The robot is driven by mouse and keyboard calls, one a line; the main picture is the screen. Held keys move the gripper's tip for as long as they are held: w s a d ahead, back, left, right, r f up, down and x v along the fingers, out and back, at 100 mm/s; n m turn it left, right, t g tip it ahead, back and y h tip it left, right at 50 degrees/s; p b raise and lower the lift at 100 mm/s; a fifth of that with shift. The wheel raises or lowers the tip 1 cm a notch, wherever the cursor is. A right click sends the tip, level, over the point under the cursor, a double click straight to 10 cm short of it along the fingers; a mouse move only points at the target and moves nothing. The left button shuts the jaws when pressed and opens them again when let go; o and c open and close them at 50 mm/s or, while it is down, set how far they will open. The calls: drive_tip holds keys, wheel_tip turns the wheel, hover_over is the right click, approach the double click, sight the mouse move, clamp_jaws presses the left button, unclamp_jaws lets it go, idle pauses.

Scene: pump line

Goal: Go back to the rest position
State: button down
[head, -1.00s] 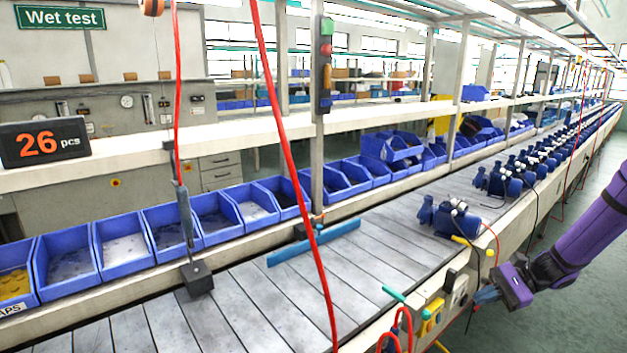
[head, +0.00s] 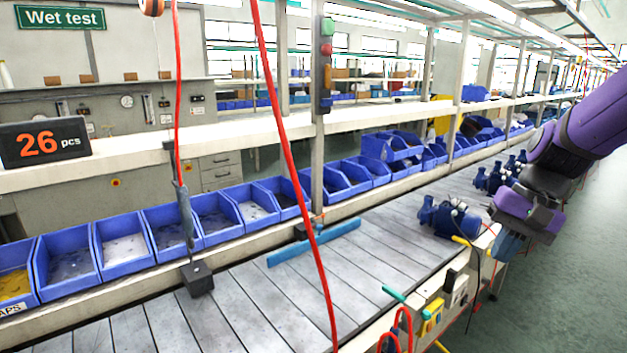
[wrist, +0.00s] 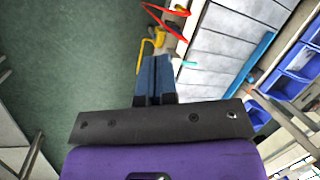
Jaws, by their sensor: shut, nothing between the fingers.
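My gripper (head: 507,246) hangs at the right of the head view, beside the near edge of the conveyor, with the purple arm coming down from the upper right. In the wrist view my gripper (wrist: 155,70) points over the green floor, its two blue fingers together and nothing between them. A blue pump (head: 450,217) stands on the conveyor to the left of my gripper, apart from it. My arm hides part of the row of pumps behind.
The slatted conveyor (head: 240,315) runs from front left to far right, with a blue bar (head: 313,243) across it. Blue bins (head: 125,246) line its far side. Red hoses (head: 290,165) hang in front. The green floor (head: 570,300) at right is clear.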

drive_tip(key=s+r+n+t+h, duration=0.2)
drive_tip(key=s+r+t, duration=0.1)
drive_tip(key=s, duration=0.4)
drive_tip(key=s+a+r+n+t+h, duration=0.1)
drive_tip(key=s+r+n+t, duration=0.1)
drive_tip(key=s+r, duration=0.4)
drive_tip(key=shift+s+a+n+t+h, duration=0.15)
drive_tip(key=shift+s+n+t+h, duration=0.25)
drive_tip(key=shift+s, duration=0.55)
